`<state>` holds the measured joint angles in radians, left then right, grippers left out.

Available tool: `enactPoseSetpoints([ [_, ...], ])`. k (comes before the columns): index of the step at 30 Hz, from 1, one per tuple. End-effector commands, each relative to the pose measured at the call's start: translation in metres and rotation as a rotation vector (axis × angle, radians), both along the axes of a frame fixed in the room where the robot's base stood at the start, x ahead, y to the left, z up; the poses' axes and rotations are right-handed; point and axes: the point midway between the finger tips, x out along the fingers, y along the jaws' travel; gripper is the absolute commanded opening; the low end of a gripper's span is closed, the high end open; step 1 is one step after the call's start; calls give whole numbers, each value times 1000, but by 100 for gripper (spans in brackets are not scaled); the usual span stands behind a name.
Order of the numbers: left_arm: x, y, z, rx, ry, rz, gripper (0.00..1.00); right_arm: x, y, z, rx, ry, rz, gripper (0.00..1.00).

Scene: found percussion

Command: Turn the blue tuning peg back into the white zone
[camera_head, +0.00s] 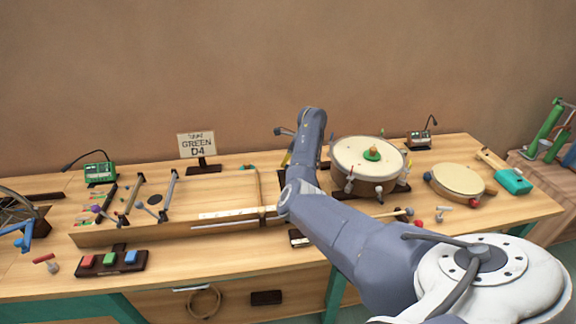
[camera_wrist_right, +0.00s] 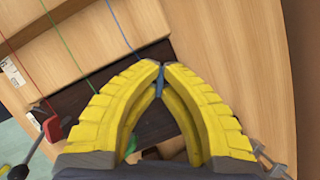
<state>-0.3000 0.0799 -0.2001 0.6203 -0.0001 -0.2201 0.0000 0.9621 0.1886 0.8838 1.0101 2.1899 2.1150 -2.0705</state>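In the right wrist view the yellow fingers of my right gripper (camera_wrist_right: 160,68) come together at their tips on the narrow blue tuning peg (camera_wrist_right: 159,83). Most of the peg is hidden by the fingers. A blue string (camera_wrist_right: 122,32) runs to the fingertips, over a dark block (camera_wrist_right: 95,103). The white zone cannot be made out. In the head view my right arm covers the peg area, and only a bit of a yellow finger (camera_head: 286,158) shows beside it. My left gripper is in neither view.
Red (camera_wrist_right: 20,68) and green (camera_wrist_right: 62,40) strings run beside the blue one. A red part (camera_wrist_right: 52,129) is at the left. In the head view a drum (camera_head: 345,151) stands right of my arm, and a sign (camera_head: 197,145) reading "GREEN D4" stands behind the long wooden box (camera_head: 170,234).

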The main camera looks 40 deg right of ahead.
Motion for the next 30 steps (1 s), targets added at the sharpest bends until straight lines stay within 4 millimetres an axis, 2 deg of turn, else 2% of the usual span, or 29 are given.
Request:
enactPoseSetpoints([
  [20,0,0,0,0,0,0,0,0,0,-1,0,2,56,0],
  [21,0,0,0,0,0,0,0,0,0,-1,0,1,56,6],
  [26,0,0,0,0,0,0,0,0,0,-1,-1,1,55,25],
  [30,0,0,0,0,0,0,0,0,0,0,-1,1,55,28],
])
